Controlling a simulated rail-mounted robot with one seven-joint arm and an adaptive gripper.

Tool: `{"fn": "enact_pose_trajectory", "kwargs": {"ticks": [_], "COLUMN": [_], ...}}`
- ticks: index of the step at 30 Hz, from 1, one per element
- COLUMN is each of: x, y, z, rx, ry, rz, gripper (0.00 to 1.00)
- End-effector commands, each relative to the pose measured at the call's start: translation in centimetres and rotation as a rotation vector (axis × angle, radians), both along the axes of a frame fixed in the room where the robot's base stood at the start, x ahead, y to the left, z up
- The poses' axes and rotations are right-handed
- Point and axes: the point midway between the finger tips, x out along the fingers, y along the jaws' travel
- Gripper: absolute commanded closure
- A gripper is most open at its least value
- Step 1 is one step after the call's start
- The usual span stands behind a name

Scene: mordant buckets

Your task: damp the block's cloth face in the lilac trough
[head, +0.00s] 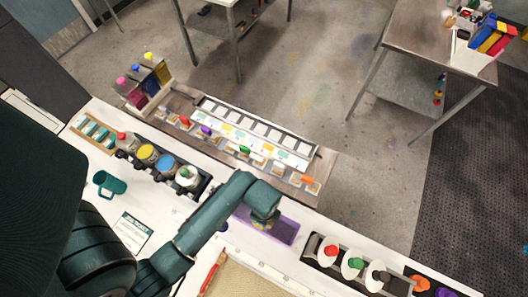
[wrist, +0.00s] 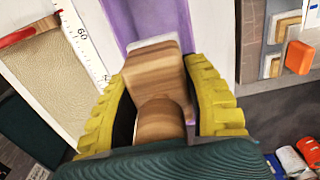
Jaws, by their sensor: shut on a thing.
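My gripper (wrist: 163,88) has yellow ridged fingers, shut on the knobbed handle of a wooden block (wrist: 152,68). A thin pale layer shows along the block's far edge; its underside is hidden from view. The lilac trough (wrist: 122,22) lies beyond and beneath the block in the wrist view. In the head view the lilac trough (head: 284,230) sits on the white bench, partly covered by my gripper (head: 262,222). The block is over the trough; whether it touches the trough floor, I cannot tell.
A ruler strip and a tan board (head: 240,280) with a red-edged tool (head: 213,272) lie nearby. A rack of capped bottles (head: 352,263) stands to the right, another row of containers (head: 147,153) to the left. A long tray of swatches (head: 255,128) runs behind.

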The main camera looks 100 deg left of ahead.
Motion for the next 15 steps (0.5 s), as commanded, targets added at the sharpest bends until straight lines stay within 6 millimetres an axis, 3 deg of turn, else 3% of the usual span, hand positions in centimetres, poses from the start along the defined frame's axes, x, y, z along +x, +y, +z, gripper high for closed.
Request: {"fn": "enact_pose_trajectory", "kwargs": {"ticks": [15], "x": [0.0], "y": [0.0], "z": [-3.0], "rx": [-0.001], "ry": [0.000], "rz": [0.000], "gripper": [0.93]}}
